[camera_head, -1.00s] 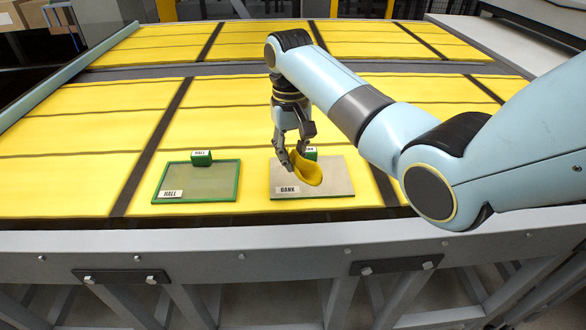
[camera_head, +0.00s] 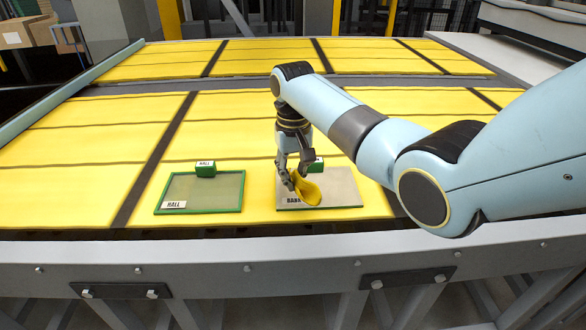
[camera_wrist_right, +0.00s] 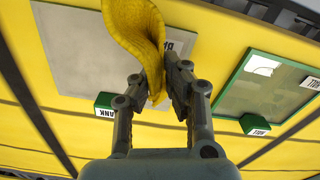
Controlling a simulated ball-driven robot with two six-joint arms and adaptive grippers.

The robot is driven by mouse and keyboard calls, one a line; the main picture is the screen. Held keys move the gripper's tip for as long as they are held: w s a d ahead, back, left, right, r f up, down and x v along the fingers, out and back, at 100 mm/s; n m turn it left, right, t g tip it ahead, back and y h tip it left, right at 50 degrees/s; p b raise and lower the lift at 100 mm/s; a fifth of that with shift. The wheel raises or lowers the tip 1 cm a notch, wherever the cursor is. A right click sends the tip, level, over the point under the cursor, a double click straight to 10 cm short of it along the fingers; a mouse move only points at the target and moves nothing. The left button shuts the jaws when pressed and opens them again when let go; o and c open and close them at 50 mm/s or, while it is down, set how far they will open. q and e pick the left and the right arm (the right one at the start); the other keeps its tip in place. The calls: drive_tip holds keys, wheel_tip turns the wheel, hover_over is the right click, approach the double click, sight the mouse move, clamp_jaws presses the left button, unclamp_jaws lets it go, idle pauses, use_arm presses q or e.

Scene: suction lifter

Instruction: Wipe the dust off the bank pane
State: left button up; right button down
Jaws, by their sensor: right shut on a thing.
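The bank pane (camera_head: 340,187) is a dull grey-beige sheet lying on the yellow surface, with a BANK label (camera_head: 293,200) at its front left edge; it also shows in the right wrist view (camera_wrist_right: 75,55). My right gripper (camera_head: 292,180) is shut on a yellow cloth (camera_head: 309,192), which hangs curved over the left part of the pane. The cloth also shows in the right wrist view (camera_wrist_right: 135,30). I cannot tell if the cloth touches the pane. A green BANK block (camera_head: 317,164) stands behind the pane, partly hidden by the gripper. My left gripper is not in view.
The green-framed hall pane (camera_head: 210,190) lies to the left, with a green HALL block (camera_head: 206,169) at its back edge. Yellow padded panels (camera_head: 90,160) with dark gaps cover the table. A grey front rail (camera_head: 230,262) runs along the near edge.

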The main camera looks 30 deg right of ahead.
sight(294, 198)
drive_tip(key=shift+f, duration=0.9)
drive_tip(key=shift+c, duration=2.4)
unclamp_jaws()
drive_tip(key=shift+f+b, duration=0.9)
drive_tip(key=shift+f, duration=0.35)
drive_tip(key=shift+s, duration=0.15)
clamp_jaws()
